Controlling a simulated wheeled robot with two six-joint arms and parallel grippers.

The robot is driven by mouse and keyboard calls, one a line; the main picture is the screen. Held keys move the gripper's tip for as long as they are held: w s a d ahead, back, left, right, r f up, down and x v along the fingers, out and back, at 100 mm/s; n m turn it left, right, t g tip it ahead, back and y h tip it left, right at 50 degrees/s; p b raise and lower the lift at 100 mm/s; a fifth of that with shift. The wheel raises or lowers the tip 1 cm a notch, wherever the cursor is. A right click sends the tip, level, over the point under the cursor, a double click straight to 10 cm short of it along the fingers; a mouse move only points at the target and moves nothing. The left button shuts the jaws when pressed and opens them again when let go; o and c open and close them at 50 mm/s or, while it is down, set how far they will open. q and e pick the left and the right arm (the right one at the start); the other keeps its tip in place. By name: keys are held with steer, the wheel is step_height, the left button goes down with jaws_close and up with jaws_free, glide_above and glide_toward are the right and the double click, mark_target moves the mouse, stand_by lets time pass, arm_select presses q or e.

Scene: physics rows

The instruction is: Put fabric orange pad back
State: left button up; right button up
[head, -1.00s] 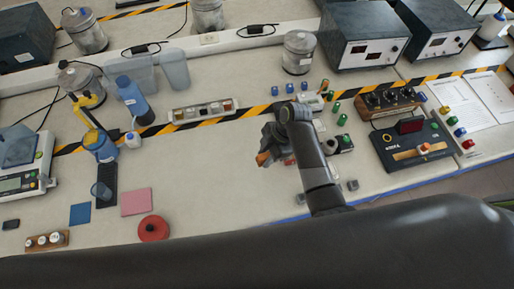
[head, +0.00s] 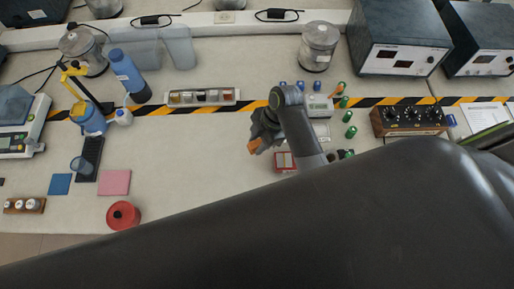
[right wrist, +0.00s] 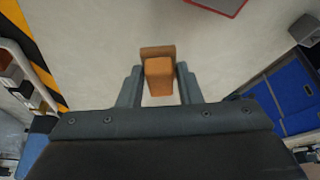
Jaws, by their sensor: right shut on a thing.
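My right gripper (head: 259,139) is over the middle of the bench, its arm coming in from the right. It is shut on a small orange-brown block-like thing, which I take to be the orange pad (head: 253,146). In the right wrist view, the pad (right wrist: 158,78) sits between the two fingers of the gripper (right wrist: 159,88), with a wider brown end beyond it. Bare bench shows around it, and I cannot tell its exact height. A blue fabric square (head: 60,184) and a pink one (head: 114,182) lie flat at the left. My left gripper is not in view.
A red round thing (head: 123,215) lies near the front edge. A partitioned tray (head: 202,97) stands by the striped tape. A red-edged item (head: 284,161) and small green pieces (head: 350,132) lie right of my gripper. The bench between pink square and gripper is clear.

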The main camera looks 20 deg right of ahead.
steer(key=shift+d+f, duration=0.1)
steer(key=shift+f, duration=2.75)
steer(key=shift+f, duration=0.1)
steer(key=o, duration=1.1)
steer(key=v, duration=1.2)
steer(key=shift+b, duration=0.3)
